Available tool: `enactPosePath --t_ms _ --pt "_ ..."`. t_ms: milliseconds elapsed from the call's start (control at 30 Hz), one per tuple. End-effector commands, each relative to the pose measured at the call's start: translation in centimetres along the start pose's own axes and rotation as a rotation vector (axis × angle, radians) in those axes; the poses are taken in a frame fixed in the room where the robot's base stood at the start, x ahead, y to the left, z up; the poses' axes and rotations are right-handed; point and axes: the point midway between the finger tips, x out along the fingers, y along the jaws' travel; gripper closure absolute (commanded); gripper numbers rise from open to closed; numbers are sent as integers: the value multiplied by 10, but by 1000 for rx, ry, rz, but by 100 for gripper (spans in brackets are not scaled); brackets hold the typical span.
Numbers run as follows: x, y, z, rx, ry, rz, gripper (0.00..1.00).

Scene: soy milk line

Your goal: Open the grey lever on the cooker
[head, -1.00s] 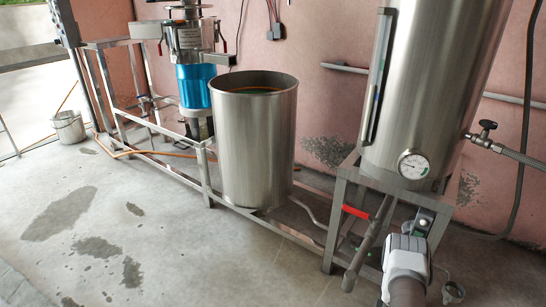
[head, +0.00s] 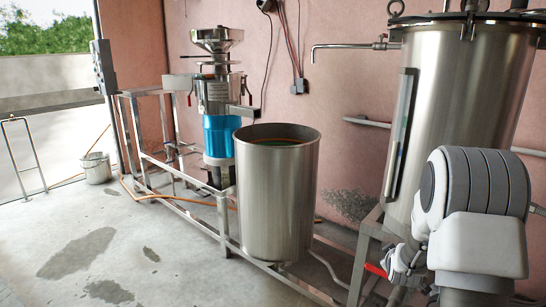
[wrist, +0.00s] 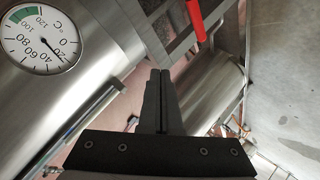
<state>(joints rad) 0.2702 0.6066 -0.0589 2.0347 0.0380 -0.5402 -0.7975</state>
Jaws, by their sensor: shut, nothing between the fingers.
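The cooker (head: 440,105) is a tall steel tank at the right of the head view. A small grey fitting (head: 382,42) sits on the thin pipe at its upper left; I cannot tell for sure whether this is the grey lever. A red handle (head: 376,270) shows low in front of the cooker, and also in the wrist view (wrist: 195,16). The wrist view shows the cooker's round temperature gauge (wrist: 38,40). My gripper (wrist: 160,72) is shut and empty, with the gauge to its left. My arm hides the cooker's lower right in the head view.
An open steel drum (head: 278,195) stands left of the cooker. A grinder with a blue band (head: 221,135) is behind it on a metal frame (head: 222,215). A bucket (head: 97,168) stands far left. The floor (head: 90,250) at lower left is clear.

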Motion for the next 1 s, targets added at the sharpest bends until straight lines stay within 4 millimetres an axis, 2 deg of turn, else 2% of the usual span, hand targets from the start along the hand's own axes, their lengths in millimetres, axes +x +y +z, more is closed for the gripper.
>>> enactPosePath --t_ms 33,200,300,500,733,1000 --pt "-17 4 -16 26 3 -19 100" --pt "-71 3 -49 117 -23 -101 100" --pt "-105 0 -64 167 -43 -149 100" --pt "-178 -10 -81 259 -93 -237 100" --pt "-265 -27 -82 354 -166 -325 100" --pt "-361 -52 -58 446 -272 -404 100"
